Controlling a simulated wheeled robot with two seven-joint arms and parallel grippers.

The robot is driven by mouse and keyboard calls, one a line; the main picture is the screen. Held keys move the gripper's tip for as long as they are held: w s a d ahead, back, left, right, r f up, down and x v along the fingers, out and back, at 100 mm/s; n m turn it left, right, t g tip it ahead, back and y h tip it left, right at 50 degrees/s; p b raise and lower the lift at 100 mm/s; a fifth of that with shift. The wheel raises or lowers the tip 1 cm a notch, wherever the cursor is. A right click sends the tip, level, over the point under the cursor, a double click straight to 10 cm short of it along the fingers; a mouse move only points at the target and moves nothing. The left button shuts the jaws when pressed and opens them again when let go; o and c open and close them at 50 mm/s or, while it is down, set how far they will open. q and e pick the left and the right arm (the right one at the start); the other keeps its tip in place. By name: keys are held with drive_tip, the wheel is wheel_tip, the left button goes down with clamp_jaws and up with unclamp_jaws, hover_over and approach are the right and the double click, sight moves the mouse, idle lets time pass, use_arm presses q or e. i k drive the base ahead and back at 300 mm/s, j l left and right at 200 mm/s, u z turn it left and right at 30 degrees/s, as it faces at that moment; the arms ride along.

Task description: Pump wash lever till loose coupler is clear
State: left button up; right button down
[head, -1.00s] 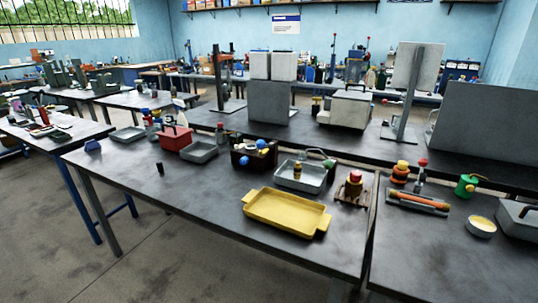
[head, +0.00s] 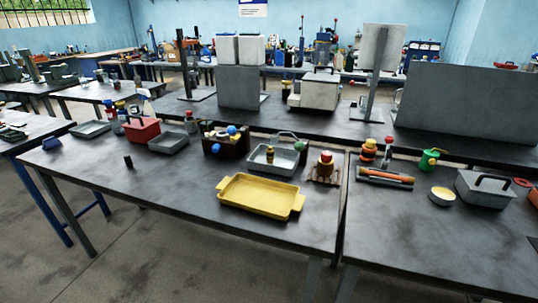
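A grey metal tray (head: 258,165) stands on the near bench, with a thin curved handle or spout rising at its back. A small brass-coloured fitting (head: 270,154) with a dark top stands upright in it; it may be the loose coupler, and I cannot see how dirty it is. A second brass fitting with a red top (head: 325,164) sits on a small wooden rack (head: 322,179) to the right. A slim upright with a red knob (head: 389,142) stands further right; I cannot tell whether it is the wash lever. Neither of my grippers shows.
A yellow tray (head: 236,200) lies in front of the grey tray. A dark wooden box with coloured knobs (head: 211,147) stands left of it, a red box (head: 143,131) further left. A green oil can (head: 430,159) and grey lidded box (head: 485,192) stand right. The near bench's front left is mostly bare.

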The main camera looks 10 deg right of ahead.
sight(299, 146)
drive_tip(key=i+j, duration=0.15)
drive_tip(key=i, duration=0.35)
drive_tip(key=i+j, duration=0.15)
drive_tip(key=i, duration=0.35)
